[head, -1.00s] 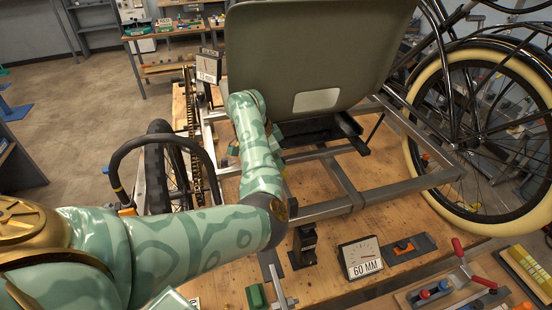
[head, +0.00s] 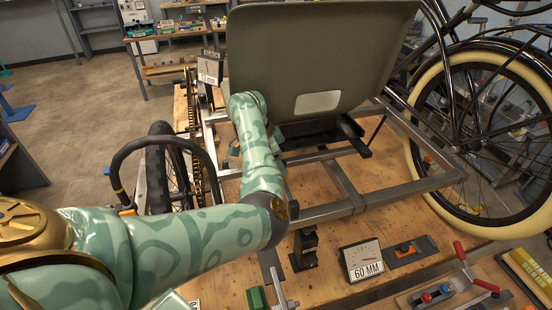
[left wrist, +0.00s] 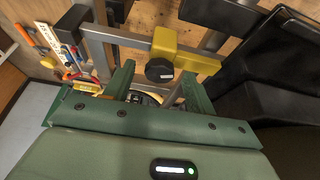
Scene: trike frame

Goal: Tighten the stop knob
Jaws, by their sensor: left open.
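The stop knob (left wrist: 159,70) is round and black, and it shows in the left wrist view. It sits on a yellow stop block (left wrist: 182,52) mounted on a grey metal frame bar (left wrist: 125,40). My left gripper (left wrist: 160,74) is open, with its two green fingers on either side of the knob in the picture. I cannot tell whether either finger touches it. In the head view my left arm reaches over the trike frame (head: 330,209) beside the seat panel and hides most of the gripper; the knob cannot be made out there. My right gripper is not in view.
A grey-green seat panel (head: 300,60) stands over the frame. A spoked wheel with a cream tire (head: 424,150) is at the right. A gauge reading 60 MM (head: 363,262) and a red-handled clamp (head: 478,275) are in front. Black parts (left wrist: 275,60) lie right of the knob.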

